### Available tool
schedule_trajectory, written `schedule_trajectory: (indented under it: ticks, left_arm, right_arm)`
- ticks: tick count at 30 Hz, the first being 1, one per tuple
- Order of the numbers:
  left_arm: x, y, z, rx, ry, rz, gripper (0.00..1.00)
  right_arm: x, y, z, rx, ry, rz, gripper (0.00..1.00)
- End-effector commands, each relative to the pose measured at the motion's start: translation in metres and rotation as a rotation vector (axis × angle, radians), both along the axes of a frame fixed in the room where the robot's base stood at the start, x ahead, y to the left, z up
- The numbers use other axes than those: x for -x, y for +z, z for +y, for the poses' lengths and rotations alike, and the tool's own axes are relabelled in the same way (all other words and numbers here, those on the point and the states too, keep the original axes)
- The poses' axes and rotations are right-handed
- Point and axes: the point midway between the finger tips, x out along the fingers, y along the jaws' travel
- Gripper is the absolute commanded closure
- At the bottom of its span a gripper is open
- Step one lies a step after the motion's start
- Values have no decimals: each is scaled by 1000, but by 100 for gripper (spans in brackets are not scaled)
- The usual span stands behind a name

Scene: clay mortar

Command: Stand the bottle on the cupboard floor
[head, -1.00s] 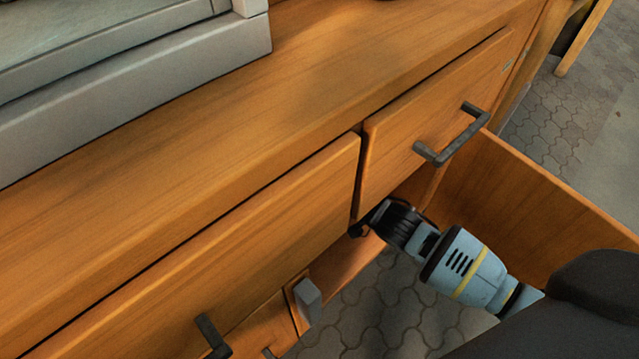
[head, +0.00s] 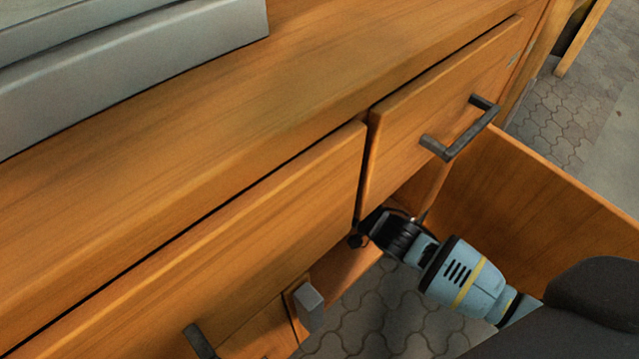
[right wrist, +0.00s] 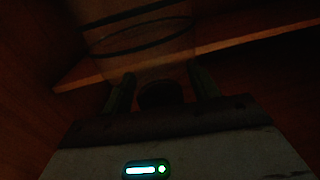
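In the right wrist view, a pale, see-through shape with dark rings (right wrist: 140,40), apparently the bottle, shows dimly ahead of my right gripper (right wrist: 161,82). A round dark end (right wrist: 160,95) lies between the two fingers, which stand apart on either side of it. It is too dark to tell whether they touch it or whether the bottle rests on anything. In the head view my right arm reaches under the drawers into the cupboard (head: 338,262), and its fingers and the bottle are hidden. My left gripper is in neither view.
A lit wooden edge (right wrist: 240,42) crosses the dark interior behind the bottle. An open wooden door (head: 540,200) stands to the right of my arm. Drawer fronts with dark handles (head: 462,128) overhang it. A grey box-like object (head: 130,60) sits on the worktop.

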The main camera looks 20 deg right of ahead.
Motion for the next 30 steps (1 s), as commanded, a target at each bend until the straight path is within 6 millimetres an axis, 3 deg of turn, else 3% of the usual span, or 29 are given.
schedule_trajectory:
  ticks: [8,22,30]
  left_arm:
    - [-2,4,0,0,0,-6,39]
    - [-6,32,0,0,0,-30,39]
    - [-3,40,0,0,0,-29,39]
  right_arm:
    - [5,4,-3,1,0,2,40]
    - [80,5,-41,2,0,2,40]
    - [104,4,-53,-1,0,0,40]
